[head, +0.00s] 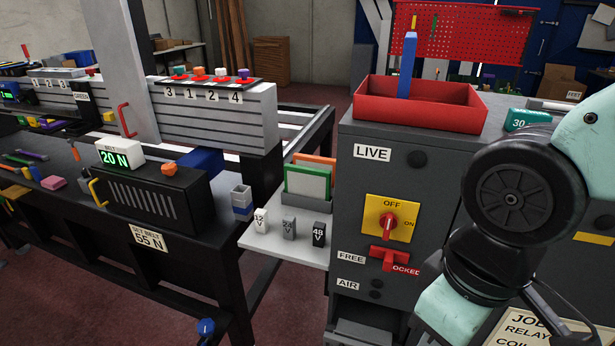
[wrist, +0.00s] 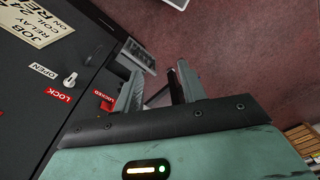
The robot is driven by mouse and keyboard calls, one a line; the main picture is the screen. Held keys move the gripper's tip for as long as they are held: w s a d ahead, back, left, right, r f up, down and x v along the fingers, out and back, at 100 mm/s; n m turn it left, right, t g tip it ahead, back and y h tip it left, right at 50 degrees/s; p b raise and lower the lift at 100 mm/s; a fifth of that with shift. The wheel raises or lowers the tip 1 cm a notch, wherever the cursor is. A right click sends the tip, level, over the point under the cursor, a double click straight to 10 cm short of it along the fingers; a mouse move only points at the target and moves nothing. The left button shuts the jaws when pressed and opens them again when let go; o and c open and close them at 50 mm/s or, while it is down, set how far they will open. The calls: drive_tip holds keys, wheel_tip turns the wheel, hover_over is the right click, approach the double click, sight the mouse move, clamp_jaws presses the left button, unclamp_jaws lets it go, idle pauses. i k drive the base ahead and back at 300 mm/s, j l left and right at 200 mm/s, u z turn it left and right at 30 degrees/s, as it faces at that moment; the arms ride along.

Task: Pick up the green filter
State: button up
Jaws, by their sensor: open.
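The green filter (head: 306,184) is a flat panel with a green frame and a pale face. It stands upright in a grey holder (head: 305,207) on a small white shelf, in the head view. An orange-framed filter (head: 318,159) stands just behind it. My gripper (wrist: 160,88) shows in the wrist view with its two fingers apart and nothing between them. It is beside the dark cabinet, over the reddish floor. The head view shows my arm at the right, but not the fingers. The green filter cannot be made out in the wrist view.
The grey cabinet (head: 366,200) with a yellow switch plate and red lever stands between the filters and my arm. A red tray (head: 420,118) sits on top. Small blocks marked 12V, 24V and 48V (head: 289,227) line the shelf's front. A black workbench (head: 150,217) is at left.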

sight(301, 179)
drive_tip(key=i+j+u, duration=0.1)
drive_tip(key=i+j, duration=0.2)
drive_tip(key=j, duration=0.25)
drive_tip(key=i+j+u, duration=0.15)
drive_tip(key=i+j, duration=0.15)
drive_tip(key=j, duration=0.25)
drive_tip(key=i+j+u, duration=0.1)
drive_tip(key=i+j, duration=0.2)
drive_tip(key=j, duration=0.2)
drive_tip(key=i+j+u, duration=0.1)
drive_tip(key=i+j, duration=0.25)
drive_tip(key=j, duration=0.1)
